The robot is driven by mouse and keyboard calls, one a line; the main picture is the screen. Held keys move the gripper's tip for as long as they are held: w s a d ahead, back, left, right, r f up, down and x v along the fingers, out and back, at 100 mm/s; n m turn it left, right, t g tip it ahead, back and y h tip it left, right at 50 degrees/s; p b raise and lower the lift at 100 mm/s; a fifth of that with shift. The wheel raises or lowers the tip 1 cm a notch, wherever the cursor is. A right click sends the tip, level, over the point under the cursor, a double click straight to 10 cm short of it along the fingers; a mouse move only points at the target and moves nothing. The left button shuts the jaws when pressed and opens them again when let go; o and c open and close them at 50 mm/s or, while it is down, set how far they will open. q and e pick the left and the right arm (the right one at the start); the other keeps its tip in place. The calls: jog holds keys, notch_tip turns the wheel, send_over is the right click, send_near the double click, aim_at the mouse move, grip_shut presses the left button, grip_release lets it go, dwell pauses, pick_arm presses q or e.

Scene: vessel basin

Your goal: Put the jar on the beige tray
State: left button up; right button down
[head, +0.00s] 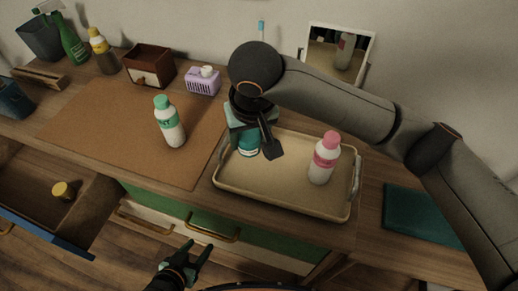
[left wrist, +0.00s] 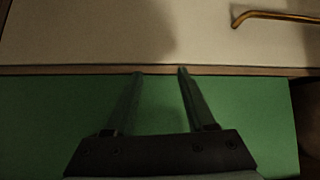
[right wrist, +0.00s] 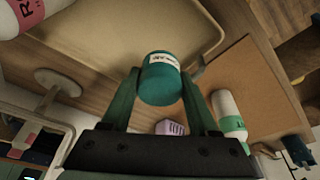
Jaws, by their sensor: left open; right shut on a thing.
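The jar (head: 249,147) is teal with a white label. My right gripper (right wrist: 159,82) is shut on it, and in the right wrist view the jar (right wrist: 160,88) sits between the two fingers. In the head view the jar shows at the left end of the beige tray (head: 262,193), partly hidden by my right gripper and wrist. I cannot tell whether it touches the tray. The tray also shows in the right wrist view (right wrist: 110,48). My left gripper (head: 192,251) is open and empty in front of the green drawer front, low and away from the jar.
A pink-capped bottle (head: 323,160) stands on the tray's right part. A green-capped bottle (head: 169,122) stands on the brown mat (head: 110,118). A purple basket (head: 203,82) and a wooden box (head: 149,66) stand behind. An open drawer (head: 40,185) is at lower left. The tray's middle is clear.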

jog(key=shift+w+d+f, duration=0.25)
jog(key=shift+d+f, duration=0.15)
jog(key=shift+f, duration=0.15)
jog(key=shift+w+d+f, duration=0.2)
jog(key=shift+d+f, duration=0.15)
jog(key=shift+f, duration=0.15)
jog(key=f, duration=0.3)
jog(key=shift+w+d+f, duration=0.1)
jog(key=shift+d+f, duration=0.1)
jog(key=shift+f, duration=0.05)
jog(key=shift+c, duration=0.8)
grip_release()
jog(key=p+v, duration=0.1)
jog(key=v, duration=1.1)
